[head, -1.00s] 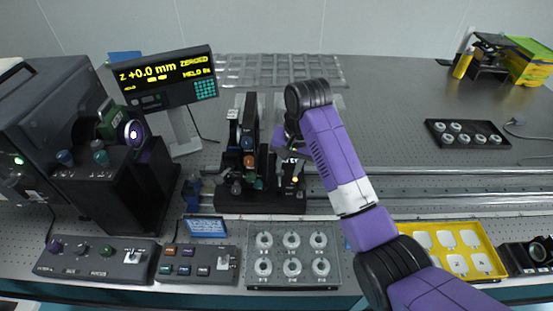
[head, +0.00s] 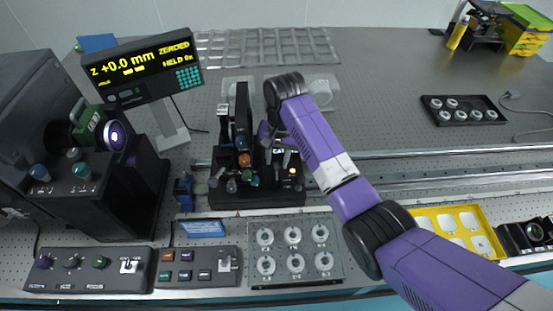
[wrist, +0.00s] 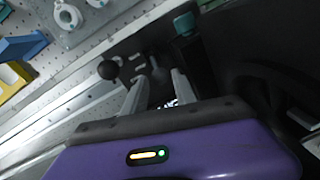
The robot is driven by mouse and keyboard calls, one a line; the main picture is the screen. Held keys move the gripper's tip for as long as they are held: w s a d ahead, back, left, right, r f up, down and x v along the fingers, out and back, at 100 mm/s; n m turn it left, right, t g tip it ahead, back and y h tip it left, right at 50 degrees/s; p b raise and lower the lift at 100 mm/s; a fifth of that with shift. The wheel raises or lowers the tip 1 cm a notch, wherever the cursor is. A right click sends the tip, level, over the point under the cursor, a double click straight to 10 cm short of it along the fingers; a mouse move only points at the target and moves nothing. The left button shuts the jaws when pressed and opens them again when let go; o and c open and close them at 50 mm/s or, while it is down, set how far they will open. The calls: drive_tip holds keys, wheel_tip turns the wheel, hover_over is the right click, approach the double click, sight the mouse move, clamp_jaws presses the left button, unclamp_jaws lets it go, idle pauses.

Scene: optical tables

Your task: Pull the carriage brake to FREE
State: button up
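The black carriage (head: 258,194) sits on the rails left of centre in the head view, with several coloured knobs on its front. My gripper (wrist: 158,92) is over its right side, pointing down; the arm partly hides the fingertips in the head view. In the wrist view the two pale fingers stand apart. A dark grey, blurred knob or lever end (wrist: 158,71) shows between or just beyond them; contact cannot be told. A black ball knob (wrist: 108,69) is outside the left finger. I cannot tell for sure which of these is the brake.
The readout display (head: 143,68) stands behind left and shows +0.0 mm. A dark boxy instrument (head: 100,195) stands left of the carriage. A tray of ring parts (head: 293,250) and a switch box (head: 197,267) lie in front. The rails (head: 440,165) are clear to the right.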

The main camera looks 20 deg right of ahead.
drive_tip(key=shift+f, duration=0.8)
clamp_jaws()
